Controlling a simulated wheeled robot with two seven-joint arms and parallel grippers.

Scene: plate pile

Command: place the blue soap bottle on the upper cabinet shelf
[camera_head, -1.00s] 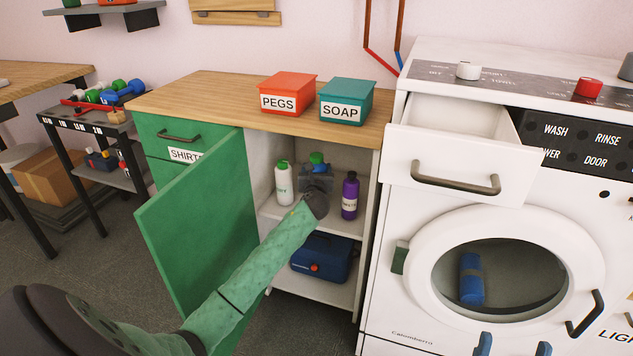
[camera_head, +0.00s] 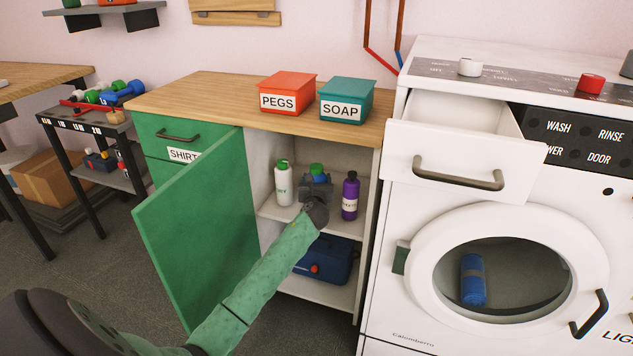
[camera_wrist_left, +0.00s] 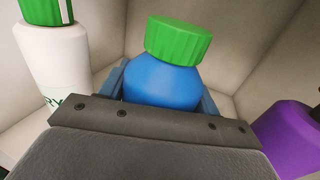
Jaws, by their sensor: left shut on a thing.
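The blue soap bottle (camera_wrist_left: 162,82) with a green cap stands upright between my left gripper's fingers in the left wrist view. In the head view its green cap (camera_head: 316,170) shows above my left gripper (camera_head: 316,182), which hides most of the bottle. My left gripper is shut on it, inside the open cabinet at the upper shelf (camera_head: 270,208). The bottle is between a white bottle (camera_head: 284,184) and a purple bottle (camera_head: 350,196). Whether its base touches the shelf is hidden. My right gripper is not in view.
The green cabinet door (camera_head: 200,230) stands open on the left of my arm. A blue box (camera_head: 330,262) sits on the lower shelf. The washer's drawer (camera_head: 460,180) sticks out at the right. PEGS (camera_head: 287,92) and SOAP (camera_head: 346,100) boxes stand on the countertop.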

